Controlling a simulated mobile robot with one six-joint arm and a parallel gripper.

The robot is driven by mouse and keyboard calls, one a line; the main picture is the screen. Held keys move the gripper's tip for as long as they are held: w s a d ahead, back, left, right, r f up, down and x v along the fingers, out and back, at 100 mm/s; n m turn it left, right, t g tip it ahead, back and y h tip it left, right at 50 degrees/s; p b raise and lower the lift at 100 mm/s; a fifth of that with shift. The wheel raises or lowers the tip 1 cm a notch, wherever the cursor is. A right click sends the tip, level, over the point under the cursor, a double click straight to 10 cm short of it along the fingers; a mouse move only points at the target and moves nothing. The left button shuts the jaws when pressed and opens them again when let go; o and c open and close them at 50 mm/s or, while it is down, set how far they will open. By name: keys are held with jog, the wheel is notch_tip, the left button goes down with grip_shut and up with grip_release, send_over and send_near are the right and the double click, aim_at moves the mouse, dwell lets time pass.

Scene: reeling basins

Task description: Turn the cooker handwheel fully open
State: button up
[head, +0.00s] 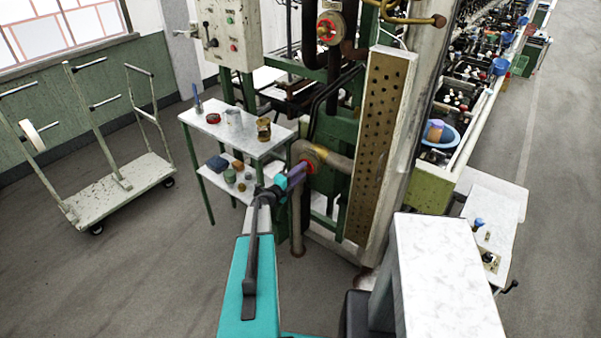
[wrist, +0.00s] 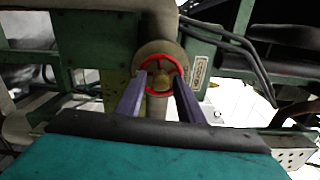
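A red-rimmed handwheel (head: 312,163) sits on a pipe valve low on the green machine frame. In the wrist view the red handwheel (wrist: 161,58) with its brass hub faces me, nearly centred. My gripper (head: 302,168) is right in front of it. In the wrist view my gripper (wrist: 159,77) is open, its two purple fingers apart, tips overlapping the left and right sides of the rim. Whether the tips touch the rim cannot be told. A second red handwheel (head: 327,29) is higher on the same frame, away from my gripper.
A small two-tier table (head: 272,141) with jars and tins stands left of the valve. A perforated panel (head: 381,140) rises to its right. A control box (head: 229,30) hangs above. A white trolley (head: 115,187) stands at left, with open floor around it.

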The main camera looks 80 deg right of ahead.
jog(key=v, duration=0.3)
dwell(0.4)
jog(key=shift+f+b, duration=0.1)
jog(key=shift+b, duration=0.5)
jog(key=m+b, duration=1.7)
jog(key=b, duration=0.6)
jog(key=shift+b, duration=0.4)
jog(key=shift+d, duration=0.1)
